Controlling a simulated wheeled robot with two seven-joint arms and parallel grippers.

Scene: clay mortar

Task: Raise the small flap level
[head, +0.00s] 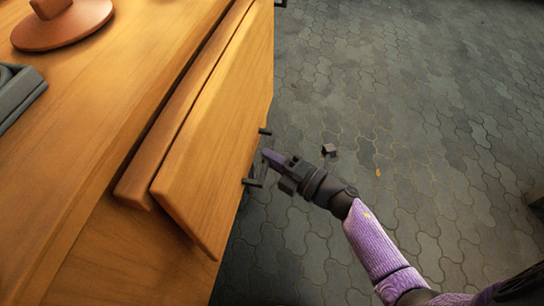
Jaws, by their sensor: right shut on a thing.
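The small flap is a light wooden panel (205,165) along the right side of the wooden desk (75,160). It slopes down from the desktop edge, not level with the top. A dark handle (250,182) sticks out from its outer side, and another dark end of it shows higher up. My right gripper (270,160) reaches in from the lower right and is shut on the handle, between its two ends. The fingertips and the grip itself are small and partly hidden. My left gripper is not in view.
A round reddish-brown base (62,24) stands on the desktop at the top left. A dark grey object (18,92) lies at the left edge. Grey paved floor (420,100) to the right of the flap is mostly clear.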

